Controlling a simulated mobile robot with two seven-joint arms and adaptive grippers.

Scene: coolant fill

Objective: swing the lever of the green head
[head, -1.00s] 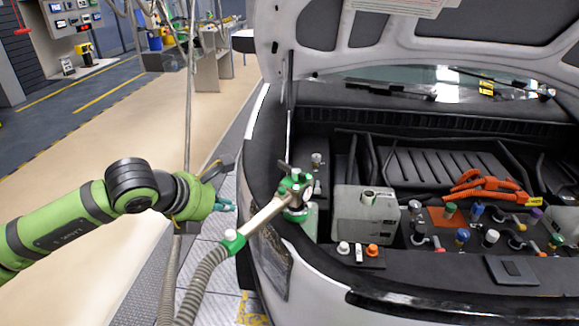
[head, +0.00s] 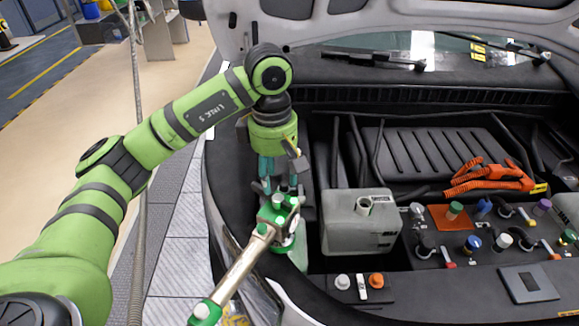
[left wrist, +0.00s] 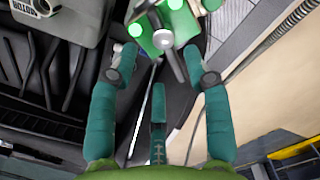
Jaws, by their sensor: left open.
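The green head (head: 280,212) is a green and white fitting with a pale metal pipe (head: 243,262). It sits on the front left corner of the engine bay. My left gripper (head: 280,180), with teal fingers, points down just above it. The grey lever (left wrist: 174,62) of the green head (left wrist: 150,20) reaches into the gap between the fingertips. Neither finger clearly touches it. In the head view the lever is mostly hidden by the fingers. My right gripper is out of view.
A whitish tank (head: 345,235) stands close to the right of the head. Several coloured caps and an orange cable (head: 490,178) lie farther right. The raised hood (head: 400,20) hangs above. A thin hanging line (head: 136,190) runs down on the left.

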